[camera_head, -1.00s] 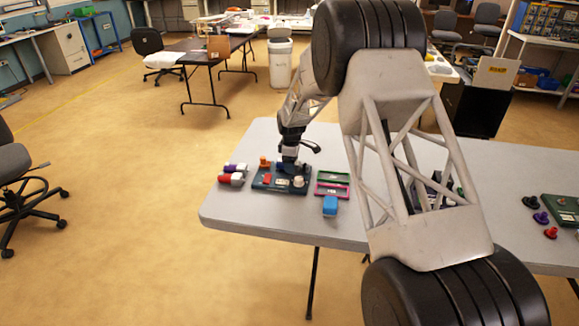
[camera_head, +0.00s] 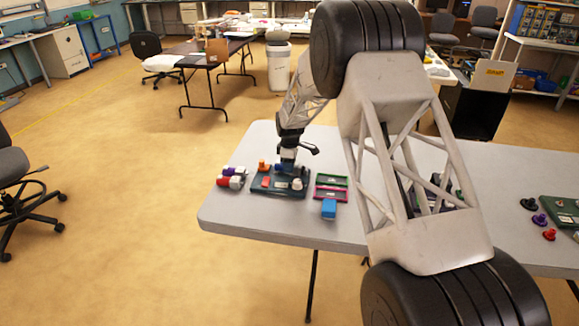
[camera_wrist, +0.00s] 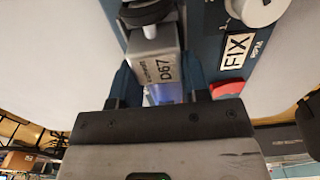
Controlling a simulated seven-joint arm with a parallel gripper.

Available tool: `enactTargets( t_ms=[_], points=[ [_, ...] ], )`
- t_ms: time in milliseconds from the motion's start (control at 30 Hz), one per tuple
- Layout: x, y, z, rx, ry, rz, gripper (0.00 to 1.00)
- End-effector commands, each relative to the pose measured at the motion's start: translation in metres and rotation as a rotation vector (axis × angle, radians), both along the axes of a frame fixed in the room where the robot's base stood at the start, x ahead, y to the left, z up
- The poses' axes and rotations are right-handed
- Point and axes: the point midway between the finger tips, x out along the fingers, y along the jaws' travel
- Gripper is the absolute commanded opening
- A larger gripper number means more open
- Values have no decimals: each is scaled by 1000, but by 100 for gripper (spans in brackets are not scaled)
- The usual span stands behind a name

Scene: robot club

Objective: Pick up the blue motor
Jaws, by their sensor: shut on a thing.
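My gripper (camera_head: 288,164) points down over the dark teal board (camera_head: 262,188) at the left of the table. In the wrist view my gripper (camera_wrist: 158,75) has its two blue fingers closed on either side of a silver-grey motor body (camera_wrist: 153,62) marked "D67". A blue-violet part of this motor shows low between the fingers. A black round cap sits at its far end. The fingers hide much of it in the head view, and I cannot tell whether it is clear of the board.
A red block (camera_wrist: 228,88) and a "FIX" label (camera_wrist: 237,50) lie beside the fingers on the board. Red, purple and white motors (camera_head: 232,178) lie left of the board. Green and pink trays (camera_head: 331,186) and a blue block (camera_head: 329,209) are right of it.

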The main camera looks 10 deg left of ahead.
Motion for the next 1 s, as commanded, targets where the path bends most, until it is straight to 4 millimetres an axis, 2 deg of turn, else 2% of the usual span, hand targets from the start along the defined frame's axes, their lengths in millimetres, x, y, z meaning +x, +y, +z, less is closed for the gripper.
enactTargets(
  t_ms=[300,567,1000],
  points=[
    [-2,-1,32,0,0,0,12],
    [-34,-14,34,0,0,0,12],
    [-97,-39,41,0,0,0,12]
  ],
)
